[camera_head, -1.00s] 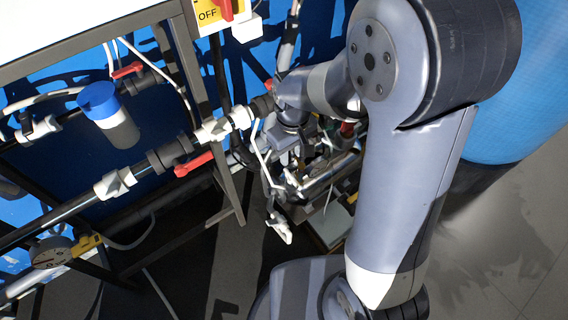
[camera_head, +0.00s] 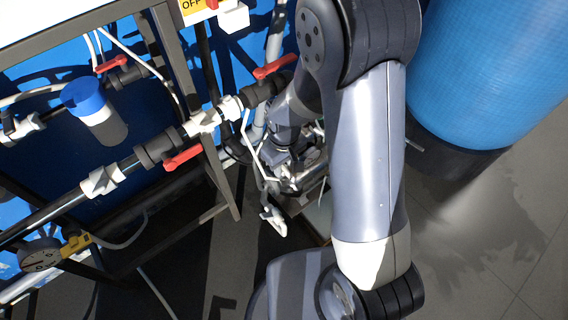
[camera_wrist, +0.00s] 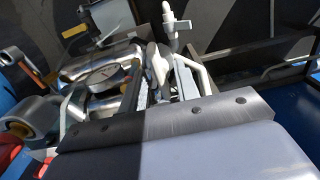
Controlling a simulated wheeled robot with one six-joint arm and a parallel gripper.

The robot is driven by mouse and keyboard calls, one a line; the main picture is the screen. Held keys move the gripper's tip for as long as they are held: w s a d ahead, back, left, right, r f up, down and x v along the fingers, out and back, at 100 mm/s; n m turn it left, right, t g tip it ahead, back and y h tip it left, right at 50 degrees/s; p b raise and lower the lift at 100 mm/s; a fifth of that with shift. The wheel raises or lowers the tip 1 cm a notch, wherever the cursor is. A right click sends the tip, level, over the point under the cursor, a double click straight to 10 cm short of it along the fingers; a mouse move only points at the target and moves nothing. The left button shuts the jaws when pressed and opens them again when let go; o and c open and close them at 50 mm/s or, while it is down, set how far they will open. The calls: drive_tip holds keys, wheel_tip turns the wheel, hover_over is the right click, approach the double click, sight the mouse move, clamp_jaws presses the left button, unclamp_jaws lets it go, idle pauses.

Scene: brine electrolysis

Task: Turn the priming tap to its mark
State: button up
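No tap is labelled as the priming tap, so I cannot tell which one it is. A small white tap (camera_head: 272,215) hangs low beside my arm in the head view. It seems to be the white tap (camera_wrist: 171,28) at the top of the wrist view, beyond my fingers. Red-handled valves sit on the pipework: one upper right (camera_head: 275,67), one lower (camera_head: 183,158). My gripper (camera_wrist: 157,78) points into metal fittings, with a round-faced metal part (camera_wrist: 103,75) to its left. Pale parts show around the fingers, and their gap and any contact are unclear. My arm hides much of this in the head view.
A dark frame (camera_head: 175,75) and pipes fill the left. A blue-capped container (camera_head: 95,110) and a dial gauge (camera_head: 40,253) are there too. A large blue tank (camera_head: 490,75) stands at right. Grey floor (camera_head: 470,240) is open in front of it.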

clamp_jaws()
idle(0.4)
drive_tip(key=m, duration=0.4)
drive_tip(key=m+b, duration=0.1)
drive_tip(key=m, duration=0.2)
drive_tip(key=shift+m, duration=0.3)
drive_tip(key=m, duration=1)
drive_tip(key=shift+m+b, duration=0.3)
drive_tip(key=shift+o, duration=0.3)
unclamp_jaws()
